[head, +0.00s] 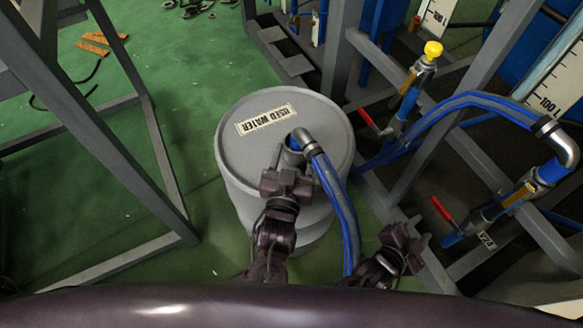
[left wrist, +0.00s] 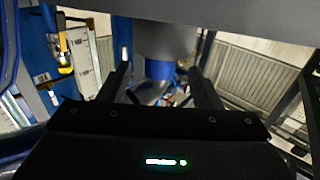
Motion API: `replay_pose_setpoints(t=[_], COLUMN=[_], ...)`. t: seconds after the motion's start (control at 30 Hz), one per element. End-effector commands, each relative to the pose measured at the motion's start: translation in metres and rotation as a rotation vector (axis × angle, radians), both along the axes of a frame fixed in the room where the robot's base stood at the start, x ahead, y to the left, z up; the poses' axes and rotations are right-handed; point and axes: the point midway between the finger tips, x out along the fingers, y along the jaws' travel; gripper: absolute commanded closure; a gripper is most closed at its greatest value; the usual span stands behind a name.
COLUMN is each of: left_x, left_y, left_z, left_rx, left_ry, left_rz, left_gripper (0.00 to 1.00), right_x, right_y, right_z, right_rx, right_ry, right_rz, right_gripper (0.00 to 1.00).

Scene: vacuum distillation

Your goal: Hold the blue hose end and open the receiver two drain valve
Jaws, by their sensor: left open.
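The blue hose (head: 342,205) arches up from below to a grey metal elbow end (head: 306,140), which sits at the opening in the lid of the grey barrel (head: 240,165). My left gripper (head: 287,172) is open, just in front of the hose end; whether it touches is unclear. In the left wrist view its two fingers (left wrist: 160,88) stand apart, with a grey part with a blue band beyond them. My right gripper (head: 412,238) is right of the hose, its jaw opening unclear. Red-handled valves (head: 442,210) and (head: 370,118) sit on blue pipes; which is receiver two's drain is unclear.
The barrel has a "USED WATER" label (head: 266,120). Grey frame beams (head: 455,110) stand among the pipes at right. Another grey frame (head: 95,130) is at left. Green floor (head: 185,75) is mostly clear behind the barrel. A yellow-capped fitting (head: 432,50) is at upper right.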

Motion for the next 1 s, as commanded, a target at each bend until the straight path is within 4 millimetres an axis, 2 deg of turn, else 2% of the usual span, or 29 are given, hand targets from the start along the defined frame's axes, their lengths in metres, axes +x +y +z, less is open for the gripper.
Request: replay_pose_setpoints(t=[0.1, 0.2, 0.57, 1.0], left_x=[0.016, 0.024, 0.028, 0.028], left_y=[-0.002, -0.004, -0.004, -0.004], left_z=[0.001, 0.000, 0.000, 0.000], left_rx=[0.000, 0.001, -0.001, 0.000], left_ry=[-0.001, 0.000, 0.003, 0.003], left_rz=[0.000, 0.000, -0.001, -0.001], left_gripper=[0.42, 0.42, 0.42, 1.00], right_x=[0.000, 0.000, 0.000, 0.000], right_y=[0.000, 0.000, 0.000, 0.000], right_z=[0.000, 0.000, 0.000, 0.000], right_rx=[0.000, 0.000, 0.000, 0.000], right_ry=[0.000, 0.000, 0.000, 0.000], right_rz=[0.000, 0.000, 0.000, 0.000], right_gripper=[0.64, 0.64, 0.64, 0.64])
